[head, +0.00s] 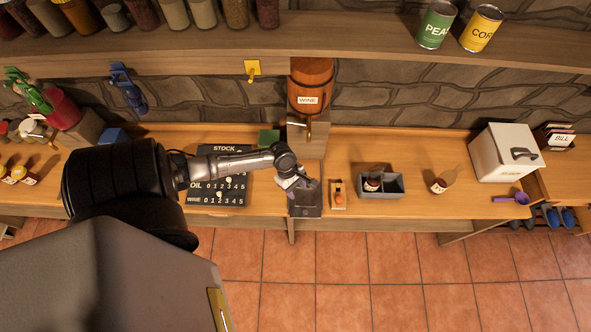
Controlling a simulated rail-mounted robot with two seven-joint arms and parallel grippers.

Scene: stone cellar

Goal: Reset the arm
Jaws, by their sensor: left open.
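My left arm (228,163) reaches in from the left above the wooden counter (340,150). My left gripper (301,188) is open and points down over a dark grey block or panel (305,211) at the counter's front edge. It hides part of this dark thing, and I cannot tell whether it touches it. I see nothing clearly held between the fingers. My right gripper is not in view.
A wine barrel (311,88) with a tap stands behind the gripper. The stock board (215,198) lies left, partly under my arm. To the right are a small orange-topped item (338,194), a grey divided tray (402,186), a bottle (443,181) and a white bin (483,156).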

